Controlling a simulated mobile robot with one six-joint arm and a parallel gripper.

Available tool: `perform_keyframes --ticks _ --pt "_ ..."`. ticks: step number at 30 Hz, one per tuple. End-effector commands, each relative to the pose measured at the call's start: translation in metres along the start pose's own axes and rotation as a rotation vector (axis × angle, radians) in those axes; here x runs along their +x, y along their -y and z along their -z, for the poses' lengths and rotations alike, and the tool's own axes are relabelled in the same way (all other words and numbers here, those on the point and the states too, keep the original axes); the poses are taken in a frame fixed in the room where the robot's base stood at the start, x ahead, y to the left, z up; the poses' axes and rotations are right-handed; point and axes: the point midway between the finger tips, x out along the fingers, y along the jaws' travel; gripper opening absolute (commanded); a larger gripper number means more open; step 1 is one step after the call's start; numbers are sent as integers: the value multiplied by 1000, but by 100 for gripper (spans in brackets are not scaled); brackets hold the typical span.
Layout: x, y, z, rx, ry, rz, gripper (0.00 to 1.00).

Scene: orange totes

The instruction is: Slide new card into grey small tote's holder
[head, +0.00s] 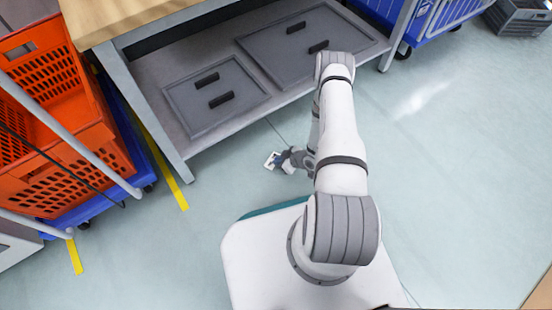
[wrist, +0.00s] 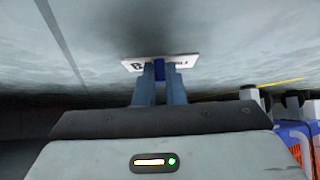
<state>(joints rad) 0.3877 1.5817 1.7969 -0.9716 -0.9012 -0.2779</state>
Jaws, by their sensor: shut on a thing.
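A white card (wrist: 188,61) with dark lettering is at the fingertips of my gripper (wrist: 159,72). The fingers are shut on it and hide the middle of its text. In the head view the card (head: 271,160) is a small white shape above the floor, just left of my gripper (head: 284,157), in front of the bench. A smaller grey tote-like box (head: 183,98) with dark handle-like bars lies on the bench's lower shelf, left of a larger one (head: 345,28). I cannot make out a card holder on either.
The bench (head: 110,22) has a wooden top and grey legs. Orange totes (head: 70,185) stand on a blue dolly at left. A blue tote (head: 455,14) and another grey tote (head: 520,18) are at the top right. The floor (head: 460,180) at right is clear.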

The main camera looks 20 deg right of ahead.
Motion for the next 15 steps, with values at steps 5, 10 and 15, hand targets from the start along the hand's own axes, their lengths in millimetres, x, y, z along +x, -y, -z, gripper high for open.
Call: perform_keyframes --ticks 5,10,15 --pt "-7 0 -7 1 1 -1 0" --pt "-13 0 -13 2 1 0 0" --pt "-17 1 -17 1 0 0 0"
